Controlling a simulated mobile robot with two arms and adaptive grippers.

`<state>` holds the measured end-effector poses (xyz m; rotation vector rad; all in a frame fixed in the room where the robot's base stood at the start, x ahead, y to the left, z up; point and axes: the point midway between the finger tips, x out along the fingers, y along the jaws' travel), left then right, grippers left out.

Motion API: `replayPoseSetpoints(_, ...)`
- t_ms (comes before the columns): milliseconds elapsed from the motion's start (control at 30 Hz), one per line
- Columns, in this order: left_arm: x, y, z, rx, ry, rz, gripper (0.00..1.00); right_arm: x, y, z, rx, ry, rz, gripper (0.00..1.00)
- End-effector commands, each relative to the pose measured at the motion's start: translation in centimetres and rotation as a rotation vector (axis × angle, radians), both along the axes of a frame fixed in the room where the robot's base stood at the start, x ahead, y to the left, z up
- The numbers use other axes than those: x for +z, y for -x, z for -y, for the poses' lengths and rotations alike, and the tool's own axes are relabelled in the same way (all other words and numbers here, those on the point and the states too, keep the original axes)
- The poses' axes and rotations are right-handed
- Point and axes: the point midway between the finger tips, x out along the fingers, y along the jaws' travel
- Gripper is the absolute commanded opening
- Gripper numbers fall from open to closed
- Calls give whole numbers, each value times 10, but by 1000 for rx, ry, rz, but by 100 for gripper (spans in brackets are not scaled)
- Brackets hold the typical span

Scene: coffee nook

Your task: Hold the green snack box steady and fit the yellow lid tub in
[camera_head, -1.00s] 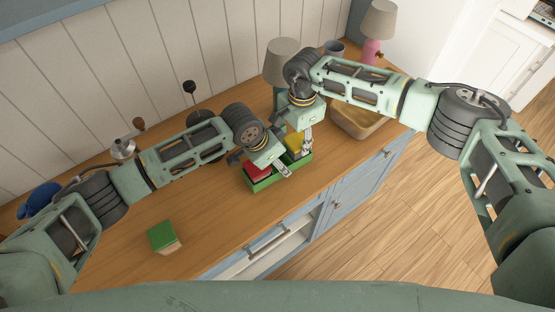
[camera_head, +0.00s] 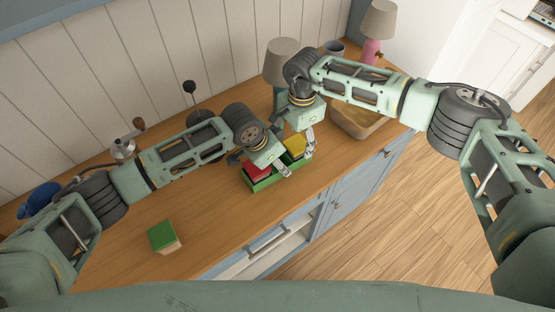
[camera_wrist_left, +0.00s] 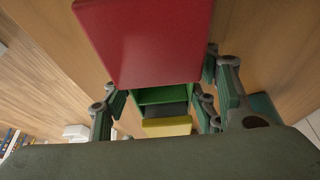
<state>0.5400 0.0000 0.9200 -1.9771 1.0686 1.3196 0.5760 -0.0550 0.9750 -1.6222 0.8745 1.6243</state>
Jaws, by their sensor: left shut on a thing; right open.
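The green snack box (camera_head: 264,186) stands on the wooden counter. The red lid tub (camera_head: 257,171) sits in its near-left end and fills the top of the left wrist view (camera_wrist_left: 148,40). The yellow lid tub (camera_head: 294,146) sits at the box's far-right end, apparently inside it; its base is hidden. In the left wrist view the yellow lid (camera_wrist_left: 167,127) shows beyond an open green compartment. My left gripper (camera_head: 281,171) is shut on the green snack box near its middle. My right gripper (camera_head: 308,140) is open at the yellow tub, close above it.
A green-lidded tub (camera_head: 163,238) stands alone on the counter at the front left. A wooden tray (camera_head: 358,122) is right of the box, near my right arm. A lamp (camera_head: 282,58), pink lamp (camera_head: 372,48) and grey mug (camera_head: 334,49) stand behind. The counter's front edge is close to the box.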

Motion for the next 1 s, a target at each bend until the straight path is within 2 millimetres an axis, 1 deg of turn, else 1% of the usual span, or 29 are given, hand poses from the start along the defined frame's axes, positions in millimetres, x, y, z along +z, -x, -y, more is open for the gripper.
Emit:
replayPoseSetpoints(33, -4, 4, -1, 0, -5, -11, 26, 4, -1, 0, 0, -1, 2, 68)
replayPoseSetpoints(167, -4, 4, -1, 0, -4, -10, 26, 21, -1, 0, 1, -1, 4, 68)
replayPoseSetpoints(400, -4, 4, -1, 0, -4, -10, 26, 58, -1, 0, 0, -1, 3, 68)
replayPoseSetpoints(500, -4, 4, -1, 0, -4, -10, 26, 69, -1, 0, 0, -1, 3, 68)
replayPoseSetpoints(667, -4, 4, -1, 0, -4, -10, 26, 77, 0, 0, 0, -1, 1, 68)
replayPoseSetpoints(833, -4, 4, -1, 0, -5, -9, 26, 78, 0, 0, 0, -1, 1, 68)
replayPoseSetpoints(867, -4, 4, -1, 0, -5, -9, 56, 78, 0, 0, 0, -1, 1, 68)
replayPoseSetpoints(1000, -4, 3, -1, 0, -5, -9, 68, 78, 0, 0, 0, -1, 1, 68)
